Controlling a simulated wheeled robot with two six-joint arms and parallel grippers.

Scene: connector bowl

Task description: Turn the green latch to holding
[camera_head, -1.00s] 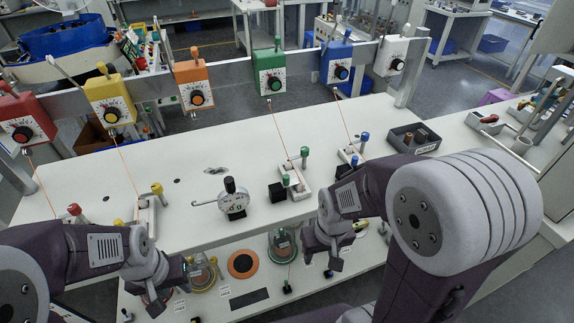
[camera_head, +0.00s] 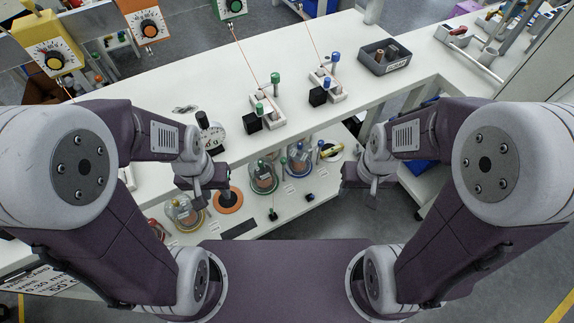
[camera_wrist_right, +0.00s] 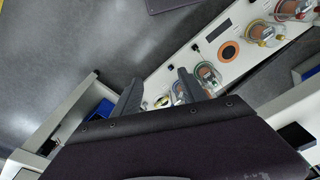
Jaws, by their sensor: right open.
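The green latch is a white bracket (camera_head: 269,118) on the bench with a green knob on a post (camera_head: 275,78), a second green knob (camera_head: 260,107) and a black block beside it. An orange line runs from it up to the green dial box (camera_head: 230,8), cut by the top edge. My left gripper (camera_head: 207,192) hangs in front of the bench's front edge, left of and nearer than the latch; its jaws are unclear. My right gripper (camera_head: 360,192) is right of and nearer than the latch, apart from it. In the right wrist view its fingers (camera_wrist_right: 158,92) are spread with nothing between.
A similar blue-knobbed latch (camera_head: 328,88) stands just right of the green one. A round dial gauge (camera_head: 211,135) stands to the left. A grey tray (camera_head: 386,58) lies further right. A lower shelf (camera_head: 300,205) holds glass-domed items. The bench top around the tray is clear.

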